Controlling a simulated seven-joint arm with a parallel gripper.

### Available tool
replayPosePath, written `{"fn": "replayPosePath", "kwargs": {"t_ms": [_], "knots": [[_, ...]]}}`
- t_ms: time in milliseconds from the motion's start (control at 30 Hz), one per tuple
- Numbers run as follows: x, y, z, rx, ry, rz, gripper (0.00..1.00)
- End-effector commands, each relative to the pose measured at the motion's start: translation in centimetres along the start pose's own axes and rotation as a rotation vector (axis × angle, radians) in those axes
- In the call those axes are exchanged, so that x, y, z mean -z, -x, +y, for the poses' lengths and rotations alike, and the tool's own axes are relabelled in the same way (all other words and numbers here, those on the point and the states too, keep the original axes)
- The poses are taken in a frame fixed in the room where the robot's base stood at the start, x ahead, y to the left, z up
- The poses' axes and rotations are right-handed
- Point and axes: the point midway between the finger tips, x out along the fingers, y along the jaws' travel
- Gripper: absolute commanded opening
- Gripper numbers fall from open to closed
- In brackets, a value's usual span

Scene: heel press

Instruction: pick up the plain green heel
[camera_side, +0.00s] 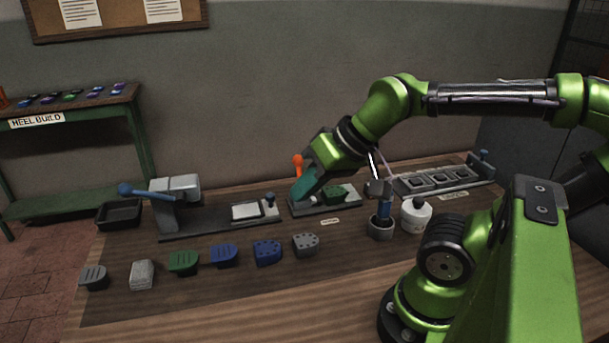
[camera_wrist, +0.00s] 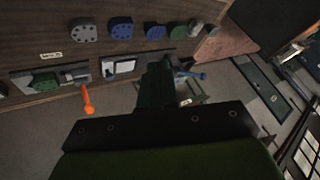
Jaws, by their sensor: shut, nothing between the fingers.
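A green heel (camera_side: 184,262) with slot marks on top lies in the front row on the bench; it also shows in the wrist view (camera_wrist: 179,32). A second green heel (camera_side: 335,194) sits on a grey fixture plate (camera_side: 350,204) behind the row; I cannot tell clearly what marks it has. My gripper (camera_side: 299,197) is shut and empty, above and left of the fixture, well apart from the front row. In the wrist view my shut fingers (camera_wrist: 157,72) point toward the row.
Blue heels (camera_side: 224,254) (camera_side: 267,251) and grey heels (camera_side: 305,244) (camera_side: 94,277) share the row. A press with a blue lever (camera_side: 172,200) stands behind left. An orange-knobbed lever (camera_side: 298,160) is beside my gripper. A brush cup (camera_side: 381,228) and white bottle (camera_side: 415,216) stand right.

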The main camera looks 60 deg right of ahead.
Motion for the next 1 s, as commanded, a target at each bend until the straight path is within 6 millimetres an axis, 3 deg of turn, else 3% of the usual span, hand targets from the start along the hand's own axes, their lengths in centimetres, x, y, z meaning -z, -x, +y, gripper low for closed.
{"fn": "replayPosePath", "kwargs": {"t_ms": [467,1000], "knots": [[0.01,-0.01,-0.01,0.000,0.001,-0.001,0.02],[0.01,-0.01,-0.01,0.000,0.000,-0.001,0.84]]}}
